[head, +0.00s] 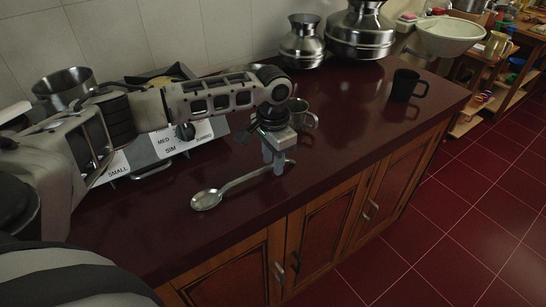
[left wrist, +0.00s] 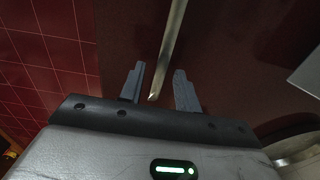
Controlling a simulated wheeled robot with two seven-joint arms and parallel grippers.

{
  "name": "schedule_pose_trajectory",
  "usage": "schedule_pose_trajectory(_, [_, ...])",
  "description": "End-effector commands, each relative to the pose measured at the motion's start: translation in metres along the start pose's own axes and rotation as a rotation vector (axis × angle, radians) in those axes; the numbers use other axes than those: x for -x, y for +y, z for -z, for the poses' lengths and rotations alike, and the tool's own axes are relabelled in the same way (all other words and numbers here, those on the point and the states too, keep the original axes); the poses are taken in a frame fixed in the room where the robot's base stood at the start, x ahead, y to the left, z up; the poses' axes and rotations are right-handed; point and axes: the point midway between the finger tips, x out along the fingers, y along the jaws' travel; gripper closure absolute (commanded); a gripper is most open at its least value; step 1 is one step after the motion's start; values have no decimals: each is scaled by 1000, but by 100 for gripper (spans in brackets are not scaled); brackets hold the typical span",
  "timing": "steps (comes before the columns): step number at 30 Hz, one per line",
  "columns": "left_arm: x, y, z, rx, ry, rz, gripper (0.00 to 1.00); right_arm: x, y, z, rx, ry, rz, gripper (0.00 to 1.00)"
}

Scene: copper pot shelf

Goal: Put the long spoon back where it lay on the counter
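The long metal spoon (head: 232,187) appears to lie on the dark red counter (head: 330,140), bowl toward the left and handle running up to the right. My left gripper (head: 274,166) points down over the handle near its end. In the left wrist view, the spoon's handle (left wrist: 168,55) runs between the two fingers of the left gripper (left wrist: 160,80), with gaps beside it, so the gripper is open. Whether the fingertips touch the counter cannot be told. My right gripper is not in view.
A metal cup (head: 305,118) stands just behind the left gripper. A black mug (head: 406,85) stands toward the counter's right end. Metal jugs (head: 303,42) stand at the back. The counter between cup and mug is clear.

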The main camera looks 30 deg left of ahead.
Motion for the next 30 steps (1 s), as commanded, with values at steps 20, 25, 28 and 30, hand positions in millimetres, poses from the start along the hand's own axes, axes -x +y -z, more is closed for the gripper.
schedule_pose_trajectory(20, [57, 6, 3, -2, 7, -1, 67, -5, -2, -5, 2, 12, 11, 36])
schedule_pose_trajectory(25, [100, 6, 3, 1, 5, 0, 67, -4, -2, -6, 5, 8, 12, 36])
schedule_pose_trajectory(28, [121, 6, 3, 1, 5, 0, 67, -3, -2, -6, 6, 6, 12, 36])
schedule_pose_trajectory(30, [133, 6, 2, 0, 4, 0, 67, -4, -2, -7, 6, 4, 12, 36])
